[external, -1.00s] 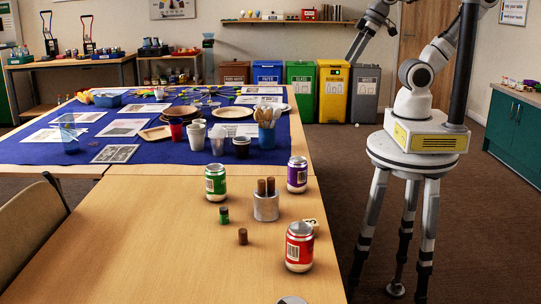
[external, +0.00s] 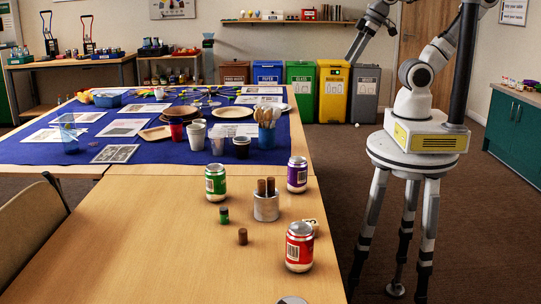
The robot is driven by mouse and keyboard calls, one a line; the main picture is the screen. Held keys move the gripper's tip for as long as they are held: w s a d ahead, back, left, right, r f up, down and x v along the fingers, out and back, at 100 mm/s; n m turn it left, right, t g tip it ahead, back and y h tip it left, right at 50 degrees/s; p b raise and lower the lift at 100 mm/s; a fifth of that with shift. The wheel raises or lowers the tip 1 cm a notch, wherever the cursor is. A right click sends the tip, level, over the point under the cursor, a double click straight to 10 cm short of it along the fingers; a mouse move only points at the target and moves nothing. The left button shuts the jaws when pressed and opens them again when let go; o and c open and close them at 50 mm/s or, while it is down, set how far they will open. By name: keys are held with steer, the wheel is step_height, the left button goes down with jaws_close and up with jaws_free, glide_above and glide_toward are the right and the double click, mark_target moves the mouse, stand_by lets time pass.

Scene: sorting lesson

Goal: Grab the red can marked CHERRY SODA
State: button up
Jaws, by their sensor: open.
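A red can (external: 299,247) with a silver top stands upright near the right edge of the wooden table (external: 150,250). A white barcode panel faces the camera; no CHERRY SODA lettering can be read. A green can (external: 215,183) and a purple can (external: 297,174) stand upright farther back. My gripper (external: 359,46) is at the top of the view, at the end of my arm, high up and far from the red can. It is open, and nothing shows in it.
A metal holder with brown sticks (external: 266,204) stands between the cans. A small green cylinder (external: 224,215), a brown cylinder (external: 242,236) and a cream block (external: 312,224) lie near. Cups and plates crowd the blue cloth (external: 55,151). The table's front left is clear.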

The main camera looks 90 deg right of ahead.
steer(key=w+a+f+y+b, duration=0.15)
steer(key=w+a+f, duration=0.25)
steer(key=w+a, duration=0.5)
steer(key=m+t+y+b, duration=0.6)
steer(key=m+b, duration=1.1)
steer(key=m, duration=1.1)
glide_toward(290, 250)
steer(key=shift+g+y, duration=0.65)
steer(key=shift+g, duration=0.05)
steer(key=b+x, duration=0.1)
steer(key=x, duration=0.2)
steer(key=b+x, duration=0.1)
steer(key=x, duration=0.2)
steer(key=w+d+b+x, duration=0.1)
steer(key=x, duration=0.2)
steer(key=shift+w+b, duration=0.1)
steer(key=shift+b, duration=0.3)
